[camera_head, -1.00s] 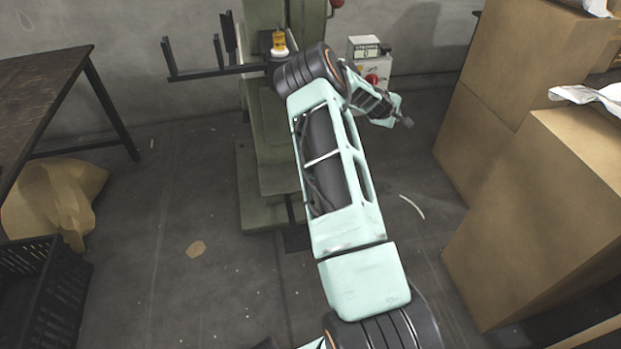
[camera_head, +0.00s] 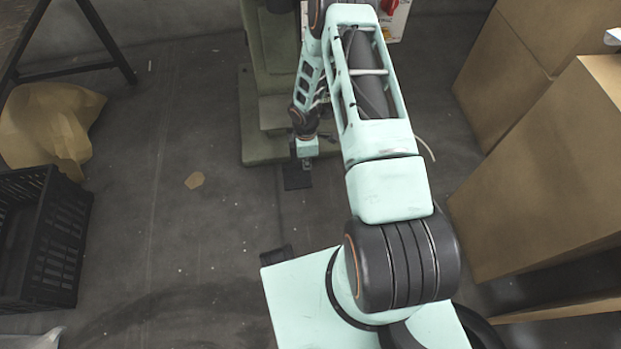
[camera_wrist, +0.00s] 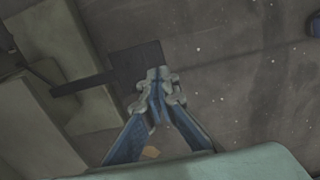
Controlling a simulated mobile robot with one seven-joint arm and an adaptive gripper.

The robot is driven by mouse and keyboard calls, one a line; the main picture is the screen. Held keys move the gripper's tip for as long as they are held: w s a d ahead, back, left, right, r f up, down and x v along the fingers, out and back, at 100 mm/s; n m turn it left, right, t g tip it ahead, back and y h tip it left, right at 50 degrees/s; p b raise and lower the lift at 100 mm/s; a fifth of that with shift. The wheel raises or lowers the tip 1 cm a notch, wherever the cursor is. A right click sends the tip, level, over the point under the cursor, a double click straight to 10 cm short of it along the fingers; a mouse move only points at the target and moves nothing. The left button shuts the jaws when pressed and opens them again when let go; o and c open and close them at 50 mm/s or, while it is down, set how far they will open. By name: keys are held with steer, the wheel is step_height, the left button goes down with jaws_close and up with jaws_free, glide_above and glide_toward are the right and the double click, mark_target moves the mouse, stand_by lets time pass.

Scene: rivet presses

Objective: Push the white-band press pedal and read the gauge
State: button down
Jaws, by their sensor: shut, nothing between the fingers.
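The green press (camera_head: 262,146) stands against the back wall; its upper part is cut off by the top of the head view. No white band or gauge shows now. Its pedal (camera_head: 293,182) is a dark flat plate on the floor at the front of the base. In the wrist view the pedal (camera_wrist: 128,62) joins the green base by a dark bar. My gripper (camera_head: 306,163) points down at the pedal; its shut, empty fingertips (camera_wrist: 157,76) overlap the plate's edge in the wrist view. I cannot tell whether they touch it.
Cardboard boxes (camera_head: 545,165) stand at the right. A black crate (camera_head: 45,240) and a tan sack (camera_head: 45,125) lie at the left, by a dark table (camera_head: 105,40). A control box with a red button (camera_head: 389,6) is partly cut off at the top.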

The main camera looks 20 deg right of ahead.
mark_target(306, 187)
steer(key=shift+s+a, duration=0.1)
steer(key=shift+a, duration=0.2)
steer(key=shift+f, duration=0.1)
step_height(306, 187, down, 14)
steer(key=b, duration=0.5)
